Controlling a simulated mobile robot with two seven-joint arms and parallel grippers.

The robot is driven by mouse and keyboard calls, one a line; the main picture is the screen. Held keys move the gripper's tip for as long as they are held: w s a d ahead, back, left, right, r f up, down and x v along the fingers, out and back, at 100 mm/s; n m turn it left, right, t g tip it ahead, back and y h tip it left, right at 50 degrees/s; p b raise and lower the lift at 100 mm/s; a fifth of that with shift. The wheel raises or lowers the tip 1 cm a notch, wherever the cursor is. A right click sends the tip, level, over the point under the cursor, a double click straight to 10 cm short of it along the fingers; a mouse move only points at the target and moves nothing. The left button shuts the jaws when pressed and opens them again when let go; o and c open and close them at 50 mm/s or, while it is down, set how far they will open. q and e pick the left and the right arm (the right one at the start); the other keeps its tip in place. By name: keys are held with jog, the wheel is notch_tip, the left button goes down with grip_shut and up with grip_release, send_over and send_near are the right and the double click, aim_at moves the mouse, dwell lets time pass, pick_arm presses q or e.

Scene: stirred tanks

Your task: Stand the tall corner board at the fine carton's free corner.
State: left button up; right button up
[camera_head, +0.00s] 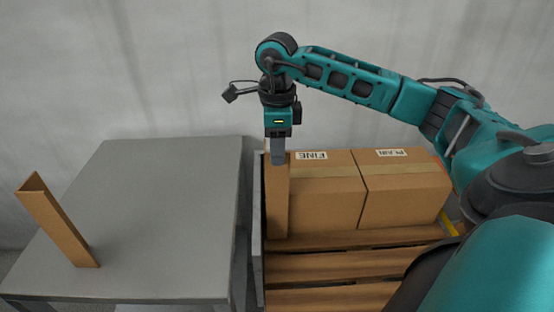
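A brown corner board (276,205) stands upright at the left front corner of the carton marked FINE (325,200) on the pallet, and its top reaches a little above the carton. My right gripper (278,152) points down at the board's top, with a grey finger lying over the front of it; it looks shut on the board. The board's foot is close to the pallet deck; whether it touches is hard to tell. A second brown corner board (58,222) stands on the grey table at the left, its V-shaped top open. My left gripper is not in view.
The wooden pallet (340,266) has bare slats in front. The grey table (165,215) is mostly clear, and a grey upright edge (257,215) runs between it and the pallet.

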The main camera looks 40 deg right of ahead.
notch_tip(320, 180, up, 7)
jog(key=shift+r+p, duration=0.2)
jog(key=shift+p, duration=0.2)
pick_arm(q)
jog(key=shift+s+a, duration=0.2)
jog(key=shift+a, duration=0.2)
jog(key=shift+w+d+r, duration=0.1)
pick_arm(e)
jog(key=shift+s+f, duration=0.1)
